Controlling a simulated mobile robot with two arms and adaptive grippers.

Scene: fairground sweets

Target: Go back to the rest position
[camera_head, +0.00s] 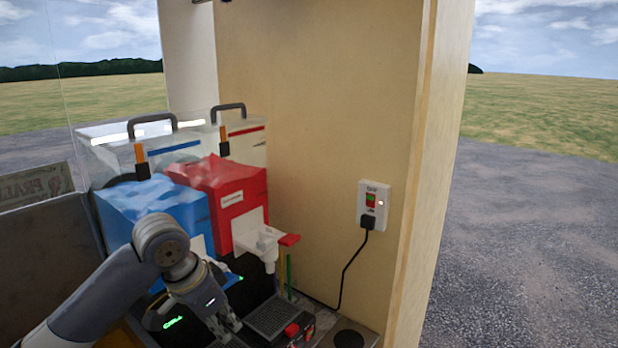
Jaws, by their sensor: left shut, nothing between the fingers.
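My left arm comes in from the lower left, and its gripper (226,325) points down at the bottom of the view, in front of the slush machine. The fingers are closed together with nothing between them. The fingertips are close to the drip tray (270,316), but I cannot tell whether they touch anything. My right gripper is not in view. The machine has a blue tank (150,205) and a red tank (228,192). My arm hides part of the blue tank's front. A white tap with a red lever (288,240) sticks out below the red tank.
A wooden wall panel (310,130) stands right of the machine. It carries a socket (374,205) with a lit red switch and a plugged-in black cable (345,275). Open gravel (530,240) lies outside on the right.

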